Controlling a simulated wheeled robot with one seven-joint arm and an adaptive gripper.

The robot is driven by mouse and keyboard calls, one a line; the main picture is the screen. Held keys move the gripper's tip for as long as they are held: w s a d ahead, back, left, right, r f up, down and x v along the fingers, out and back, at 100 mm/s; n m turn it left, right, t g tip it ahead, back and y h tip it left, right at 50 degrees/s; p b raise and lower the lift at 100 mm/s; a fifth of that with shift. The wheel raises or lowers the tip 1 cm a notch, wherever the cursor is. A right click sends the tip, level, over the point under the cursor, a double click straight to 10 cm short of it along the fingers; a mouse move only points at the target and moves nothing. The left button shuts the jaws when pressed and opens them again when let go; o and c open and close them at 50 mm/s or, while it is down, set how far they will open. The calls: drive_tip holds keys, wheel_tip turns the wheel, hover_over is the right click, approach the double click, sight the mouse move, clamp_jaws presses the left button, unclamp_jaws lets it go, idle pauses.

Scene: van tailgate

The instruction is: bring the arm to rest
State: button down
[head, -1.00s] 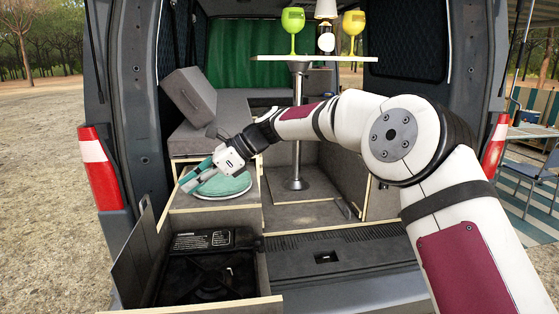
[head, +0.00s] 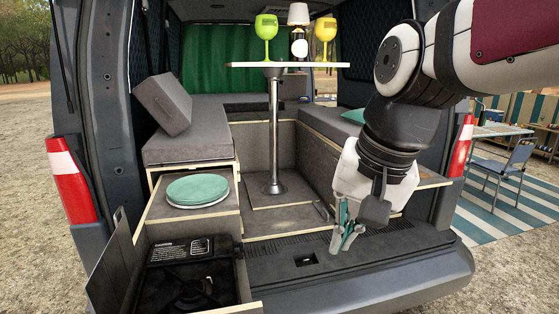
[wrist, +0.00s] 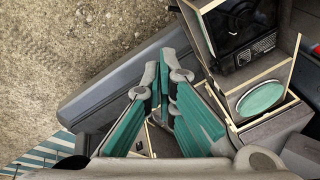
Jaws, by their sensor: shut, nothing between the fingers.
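My gripper (head: 345,232) hangs fingers-down at the right of the van's rear, above the bumper ledge. Its teal fingers are together and nothing is held between them. In the wrist view the gripper (wrist: 160,92) points over the tailgate edge. My arm is folded, with the upper links at the top right of the head view. The fingers look apart from the ledge, though the exact gap is hard to tell.
A teal-topped plate (head: 197,189) lies on the left cabinet, behind the open stove drawer (head: 190,285). Two goblets, green (head: 266,27) and yellow (head: 325,29), and a lamp (head: 299,15) stand on the pedestal table (head: 245,65). A folding chair (head: 512,165) stands outside, right.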

drive_tip(key=s+d+f+n+t+h, duration=0.1)
drive_tip(key=s+d+f+n, duration=0.2)
drive_tip(key=s+d, duration=0.7)
drive_tip(key=s+f, duration=0.2)
drive_tip(key=s, duration=0.1)
drive_tip(key=shift+f+n+h, duration=0.15)
drive_tip(key=shift+n+h, duration=0.15)
drive_tip(key=shift+h, duration=0.1)
drive_tip(key=shift+d, duration=0.1)
